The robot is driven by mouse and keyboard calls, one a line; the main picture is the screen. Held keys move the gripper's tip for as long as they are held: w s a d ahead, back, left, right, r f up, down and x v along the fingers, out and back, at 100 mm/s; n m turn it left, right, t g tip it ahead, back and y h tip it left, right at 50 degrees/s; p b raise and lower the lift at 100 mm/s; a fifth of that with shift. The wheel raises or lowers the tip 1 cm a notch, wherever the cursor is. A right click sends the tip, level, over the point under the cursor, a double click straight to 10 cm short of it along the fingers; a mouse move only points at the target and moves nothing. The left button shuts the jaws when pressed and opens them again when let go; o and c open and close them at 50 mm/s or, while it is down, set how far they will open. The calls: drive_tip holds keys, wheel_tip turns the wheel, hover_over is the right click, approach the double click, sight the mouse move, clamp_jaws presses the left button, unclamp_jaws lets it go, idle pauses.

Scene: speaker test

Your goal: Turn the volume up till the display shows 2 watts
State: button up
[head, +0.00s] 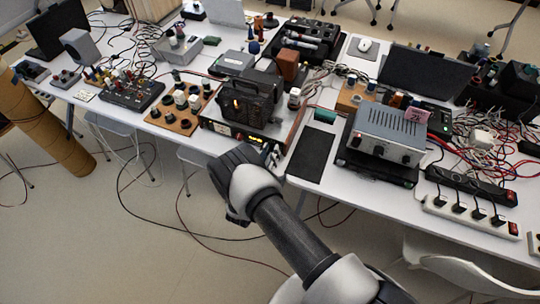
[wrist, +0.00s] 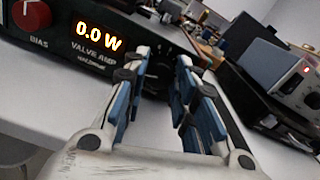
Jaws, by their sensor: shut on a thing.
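The valve amp (wrist: 62,62) has a black front panel in the wrist view. Its lit display (wrist: 98,37) reads 0.0 W. A red knob (wrist: 32,15) marked BIAS is at the panel's left. My gripper (wrist: 162,66) is at the panel's right part, its blue-padded fingers on either side of a dark knob (wrist: 158,82), shut on it. The fingers partly hide the knob, and its marking cannot be read. In the head view the amp (head: 216,127) sits at the table's front edge, with my gripper (head: 271,155) at its right front.
A black radio-like device (head: 247,103) stands on the amp. A wooden board with knobs (head: 178,112) is to the left. A dark mat (head: 311,152) and a grey power supply (head: 384,135) are to the right. Cables trail on the floor.

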drive_tip(key=shift+m+b, duration=0.7)
drive_tip(key=shift+m, duration=1.5)
drive_tip(key=o, duration=1.1)
drive_tip(key=shift+c, duration=0.2)
drive_tip(key=v, duration=1.2)
